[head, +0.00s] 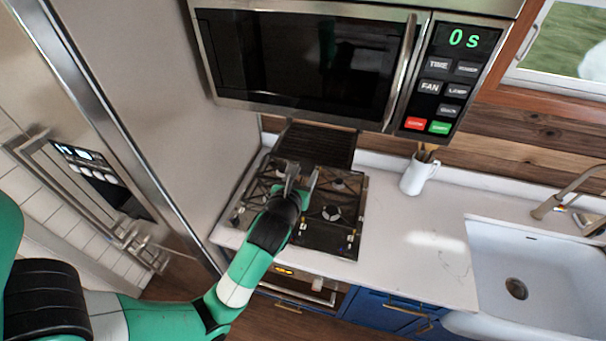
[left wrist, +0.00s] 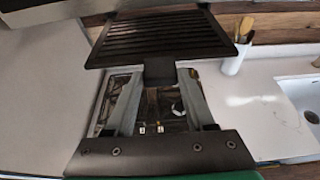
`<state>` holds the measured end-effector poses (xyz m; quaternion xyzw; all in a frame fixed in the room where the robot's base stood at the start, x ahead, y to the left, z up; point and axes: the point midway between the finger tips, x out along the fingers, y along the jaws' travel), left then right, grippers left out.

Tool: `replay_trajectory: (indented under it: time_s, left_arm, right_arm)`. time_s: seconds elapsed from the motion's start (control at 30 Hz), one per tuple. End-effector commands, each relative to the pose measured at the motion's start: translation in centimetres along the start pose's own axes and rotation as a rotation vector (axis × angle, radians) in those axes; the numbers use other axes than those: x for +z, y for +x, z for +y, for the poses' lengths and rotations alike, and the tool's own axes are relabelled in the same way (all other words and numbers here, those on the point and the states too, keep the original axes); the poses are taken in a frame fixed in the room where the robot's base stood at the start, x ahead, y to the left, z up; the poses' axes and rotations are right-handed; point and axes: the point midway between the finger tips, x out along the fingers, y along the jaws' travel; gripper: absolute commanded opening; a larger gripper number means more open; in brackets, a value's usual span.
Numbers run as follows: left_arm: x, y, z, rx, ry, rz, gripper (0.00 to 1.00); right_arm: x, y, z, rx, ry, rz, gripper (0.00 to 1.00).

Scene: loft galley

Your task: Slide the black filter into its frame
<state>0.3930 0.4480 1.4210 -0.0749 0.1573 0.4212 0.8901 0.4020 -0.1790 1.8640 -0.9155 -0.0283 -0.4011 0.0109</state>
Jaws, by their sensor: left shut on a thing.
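The black filter (head: 317,145) is a dark slatted panel below the microwave, above the back of the stove. In the left wrist view the filter (left wrist: 160,38) extends ahead of my gripper, with a short tab toward me. My left gripper (head: 301,181) is shut on that tab; its two fingers also show in the left wrist view (left wrist: 158,78). The filter's far edge lies close under the microwave (head: 305,55) in the head view; whether it touches anything there I cannot tell. Its frame cannot be made out; the microwave's underside is hidden. My right gripper is not in view.
A gas stove (head: 345,232) lies beneath my left gripper. A tall steel fridge side (head: 185,90) stands at the left. To the right are a white jug (head: 418,176) with utensils, clear counter (head: 410,255) and a white sink (head: 540,290).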

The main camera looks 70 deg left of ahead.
Motion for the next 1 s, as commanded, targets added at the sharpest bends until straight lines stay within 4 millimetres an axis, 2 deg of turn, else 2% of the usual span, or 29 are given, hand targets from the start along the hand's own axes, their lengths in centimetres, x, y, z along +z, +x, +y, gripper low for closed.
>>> replay_trajectory:
  time_s: [0.37,1.0]
  left_arm:
    - [0.1,0.0,0.0,0.0,0.0,-0.002,0.0]
    - [0.6,1.4,0.0,0.001,0.0,-0.002,0.0]
  right_arm:
    - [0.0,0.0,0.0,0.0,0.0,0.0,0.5]
    - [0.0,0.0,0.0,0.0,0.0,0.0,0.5]
